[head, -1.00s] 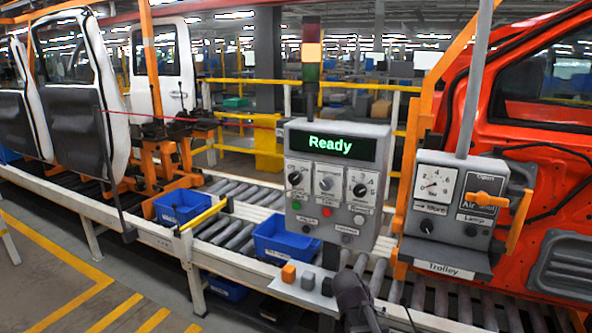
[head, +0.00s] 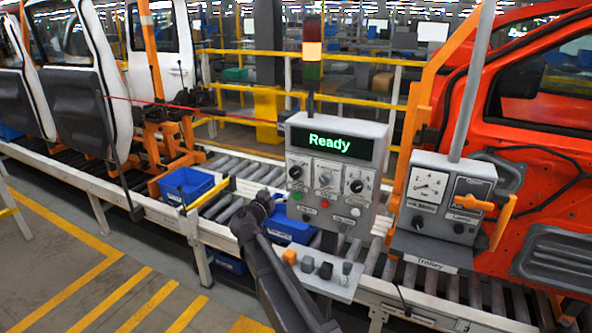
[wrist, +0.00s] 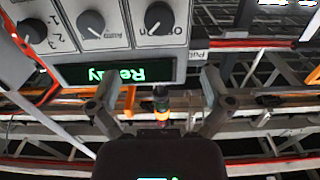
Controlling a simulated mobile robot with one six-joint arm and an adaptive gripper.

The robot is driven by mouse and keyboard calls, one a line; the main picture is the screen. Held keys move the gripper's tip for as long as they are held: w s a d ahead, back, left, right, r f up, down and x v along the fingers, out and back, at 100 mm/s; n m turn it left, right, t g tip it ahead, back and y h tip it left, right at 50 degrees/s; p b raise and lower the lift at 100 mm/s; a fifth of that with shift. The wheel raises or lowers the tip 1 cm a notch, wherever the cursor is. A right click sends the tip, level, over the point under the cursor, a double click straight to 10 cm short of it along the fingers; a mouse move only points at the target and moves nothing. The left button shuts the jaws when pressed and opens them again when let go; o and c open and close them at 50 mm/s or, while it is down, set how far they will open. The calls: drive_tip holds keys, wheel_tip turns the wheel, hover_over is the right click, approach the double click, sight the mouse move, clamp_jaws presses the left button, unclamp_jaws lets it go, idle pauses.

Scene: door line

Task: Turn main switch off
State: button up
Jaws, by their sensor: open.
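A grey control panel (head: 336,170) shows a green "Ready" display (head: 328,142) above three rotary knobs. The leftmost black knob (head: 296,172) is probably the main switch; its label is too small to read. In the wrist view, which is upside down, this knob (wrist: 160,18) is at the top with "On" lettering beside it. My gripper (head: 268,200) is beside the panel's lower left in the head view. In the wrist view my gripper (wrist: 160,85) has its fingers spread, with nothing between them, apart from the knob.
Beside the left knob are a middle knob (head: 324,180) and a right knob (head: 357,186), with buttons below. A shelf with small blocks (head: 306,264) juts out underneath. An air panel (head: 440,205) with a gauge and orange handle stands right. Blue bins (head: 187,184) sit on the roller conveyor.

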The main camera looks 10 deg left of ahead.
sight(294, 175)
drive_tip(key=shift+w, duration=0.1)
idle(0.3)
drive_tip(key=x, duration=1.3)
drive_tip(key=shift+w+d+f, duration=0.1)
drive_tip(key=shift+w+d, duration=0.05)
drive_tip(key=shift+w, duration=0.2)
drive_tip(key=shift+c, duration=0.2)
drive_tip(key=c, duration=1.1)
